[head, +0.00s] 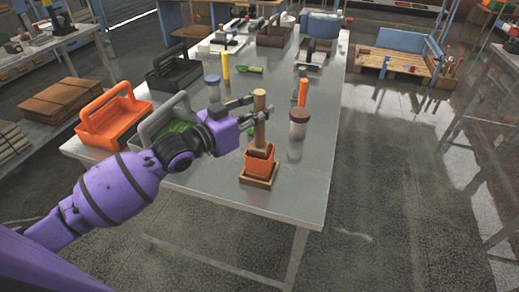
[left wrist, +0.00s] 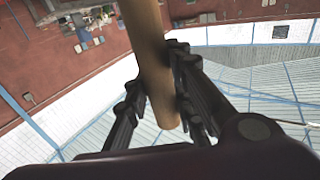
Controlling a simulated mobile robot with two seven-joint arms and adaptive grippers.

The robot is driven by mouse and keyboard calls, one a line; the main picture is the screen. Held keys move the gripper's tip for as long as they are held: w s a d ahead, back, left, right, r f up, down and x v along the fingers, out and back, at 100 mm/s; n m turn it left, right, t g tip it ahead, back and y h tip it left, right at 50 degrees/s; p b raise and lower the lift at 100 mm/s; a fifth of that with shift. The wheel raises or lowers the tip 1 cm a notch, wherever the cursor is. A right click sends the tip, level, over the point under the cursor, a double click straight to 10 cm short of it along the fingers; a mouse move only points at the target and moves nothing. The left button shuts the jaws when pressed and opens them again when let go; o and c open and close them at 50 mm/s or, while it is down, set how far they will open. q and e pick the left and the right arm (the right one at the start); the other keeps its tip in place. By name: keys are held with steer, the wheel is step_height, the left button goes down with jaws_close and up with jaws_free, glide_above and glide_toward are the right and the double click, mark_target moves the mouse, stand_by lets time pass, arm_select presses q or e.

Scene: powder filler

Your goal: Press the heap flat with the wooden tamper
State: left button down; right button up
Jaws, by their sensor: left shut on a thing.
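My left gripper (head: 250,110) is shut on the wooden tamper (head: 260,132), a pale round rod held upright. In the left wrist view the tamper (left wrist: 153,60) runs between the dark fingers (left wrist: 160,95). Below it is a small orange pot (head: 259,162) on a brown square base (head: 258,182) near the table's front edge. The tamper's lower end meets the pot's opening in the head view. The heap is hidden, and I cannot tell whether the tamper touches it. My right gripper is not in view.
On the grey table (head: 215,184), an orange caddy (head: 112,122) and a grey caddy (head: 165,118) stand left of the pot. The table right of the pot is clear.

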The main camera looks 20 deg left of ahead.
mark_target(260, 91)
arm_select(q)
steer(key=shift+r, duration=0.1)
stand_by(0.3)
steer(key=shift+r, duration=2.5)
